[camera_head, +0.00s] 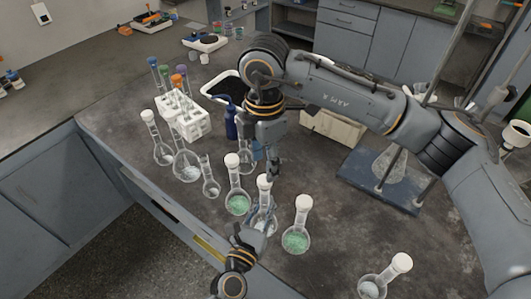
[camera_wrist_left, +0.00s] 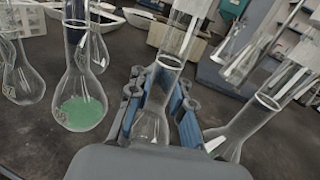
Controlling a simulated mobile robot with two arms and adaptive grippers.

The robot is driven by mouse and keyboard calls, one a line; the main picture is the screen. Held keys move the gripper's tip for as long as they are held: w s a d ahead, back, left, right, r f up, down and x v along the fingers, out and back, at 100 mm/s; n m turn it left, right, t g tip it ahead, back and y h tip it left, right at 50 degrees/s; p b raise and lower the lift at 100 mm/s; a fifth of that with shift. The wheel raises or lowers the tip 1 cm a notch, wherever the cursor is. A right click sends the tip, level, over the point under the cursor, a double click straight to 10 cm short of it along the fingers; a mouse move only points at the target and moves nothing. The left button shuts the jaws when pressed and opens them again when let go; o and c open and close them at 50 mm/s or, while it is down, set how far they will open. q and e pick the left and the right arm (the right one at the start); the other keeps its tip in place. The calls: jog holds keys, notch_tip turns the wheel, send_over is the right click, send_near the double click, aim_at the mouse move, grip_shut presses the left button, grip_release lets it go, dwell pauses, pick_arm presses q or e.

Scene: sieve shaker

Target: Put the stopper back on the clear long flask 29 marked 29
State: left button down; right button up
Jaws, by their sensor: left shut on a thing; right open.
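My left gripper (camera_head: 262,213) is shut on a clear long-necked flask (camera_head: 261,224) near the front table edge. In the left wrist view, the blue-padded fingers (camera_wrist_left: 157,105) close around this flask (camera_wrist_left: 152,125) from both sides, and it stands nearly upright. A white stopper (camera_head: 264,181) shows at the top of its neck in the head view; I cannot tell how fully it is seated. My right gripper (camera_head: 275,167) is open, pointing down just behind and beside the stopper. No number 29 is readable on the flask.
Flasks with green contents stand left (camera_head: 238,204) and right (camera_head: 296,240) of the held one. More clear flasks stand to the left (camera_head: 186,166) and at the front right (camera_head: 372,288). A white tube rack (camera_head: 185,120), a blue bottle (camera_head: 231,125) and a blue stand base (camera_head: 375,190) are behind.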

jog(key=n, duration=0.7)
jog(key=shift+r, duration=0.15)
jog(key=n, duration=0.4)
jog(key=shift+r, duration=0.1)
jog(key=n, duration=0.4)
jog(key=shift+r+n, duration=0.1)
jog(key=shift+n, duration=0.3)
jog(key=n, duration=0.4)
jog(key=shift+w+r, duration=0.1)
jog(key=n, duration=0.4)
jog(key=shift+d+r+n, duration=0.1)
jog(key=shift+n, duration=0.2)
jog(key=n, duration=0.3)
jog(key=shift+r+n, duration=0.1)
jog(key=shift+n, duration=0.3)
jog(key=n, duration=0.3)
jog(key=shift+r+n, duration=0.1)
jog(key=shift+n, duration=0.3)
